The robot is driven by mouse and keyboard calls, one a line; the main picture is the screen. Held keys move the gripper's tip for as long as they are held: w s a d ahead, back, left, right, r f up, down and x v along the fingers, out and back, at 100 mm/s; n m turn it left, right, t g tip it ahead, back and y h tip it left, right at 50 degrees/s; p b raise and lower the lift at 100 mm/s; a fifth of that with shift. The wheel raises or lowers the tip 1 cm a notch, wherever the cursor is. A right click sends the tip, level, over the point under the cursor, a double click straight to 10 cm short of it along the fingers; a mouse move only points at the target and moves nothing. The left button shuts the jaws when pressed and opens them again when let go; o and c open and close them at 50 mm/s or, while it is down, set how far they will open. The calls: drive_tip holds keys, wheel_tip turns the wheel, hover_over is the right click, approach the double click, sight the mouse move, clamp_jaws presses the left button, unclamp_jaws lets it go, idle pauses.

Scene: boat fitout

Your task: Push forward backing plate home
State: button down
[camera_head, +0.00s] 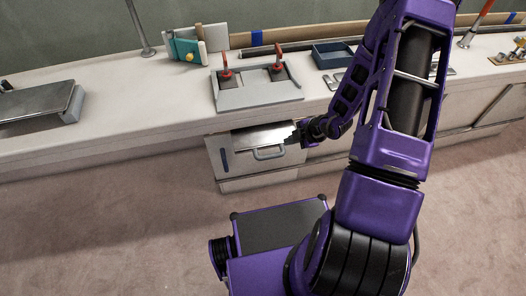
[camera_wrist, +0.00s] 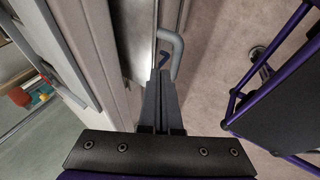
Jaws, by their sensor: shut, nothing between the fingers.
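A pale drawer-like front (camera_head: 240,165) in the counter's side carries a grey bar handle (camera_head: 270,154) and an upright blue strip (camera_head: 225,160). A bright, flat metal surface (camera_head: 258,137) shows along its top; I cannot tell if this is the forward backing plate. My gripper (camera_head: 297,138) is at the right end of this metal surface, above and right of the handle. In the wrist view my gripper (camera_wrist: 161,75) is shut and empty, its tips close beside the grey handle (camera_wrist: 178,52). I cannot tell whether they touch anything.
On the counter (camera_head: 130,135) stand a grey panel with two red levers (camera_head: 258,94), a blue tray (camera_head: 332,54) and a teal block (camera_head: 185,48). A metal plate on a block (camera_head: 40,102) lies at left. The carpet (camera_head: 110,230) in front is clear at left.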

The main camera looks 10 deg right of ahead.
sight(259, 132)
drive_tip(key=w+a+f+m+b, duration=0.2)
drive_tip(key=w+a+f, duration=0.2)
drive_tip(key=a+f, duration=0.2)
wheel_tip(259, 132, down, 2)
drive_tip(key=shift+f+y, duration=0.1)
drive_tip(key=shift+y, duration=0.2)
drive_tip(key=w, duration=0.7)
drive_tip(key=shift+w+p, duration=0.4)
drive_tip(key=shift+w, duration=0.2)
